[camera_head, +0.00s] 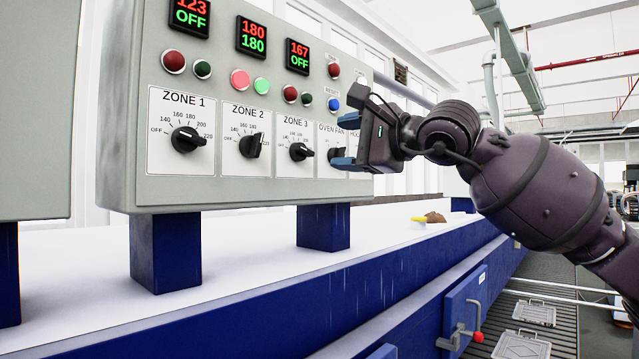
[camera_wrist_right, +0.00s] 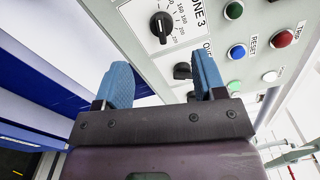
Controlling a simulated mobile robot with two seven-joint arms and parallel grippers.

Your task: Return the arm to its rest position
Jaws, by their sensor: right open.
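My right gripper (camera_head: 345,142) is at the right end of the grey control panel (camera_head: 240,190), in front of the oven fan knob (camera_head: 336,156). In the right wrist view its two blue fingers (camera_wrist_right: 165,82) are spread apart with nothing held between them. The oven fan knob also shows in the wrist view (camera_wrist_right: 182,71), close to the right finger; I cannot tell whether they touch. My right arm reaches in from the right of the head view and partly covers the panel's right end. My left gripper is not in view.
The panel carries the zone 1 knob (camera_head: 187,140), zone 2 knob (camera_head: 251,145) and zone 3 knob (camera_head: 301,151), below lamps and displays. It stands on blue posts (camera_head: 165,250) above a white surface (camera_head: 240,270). A blue door (camera_head: 466,312) with a red-tipped handle is below right.

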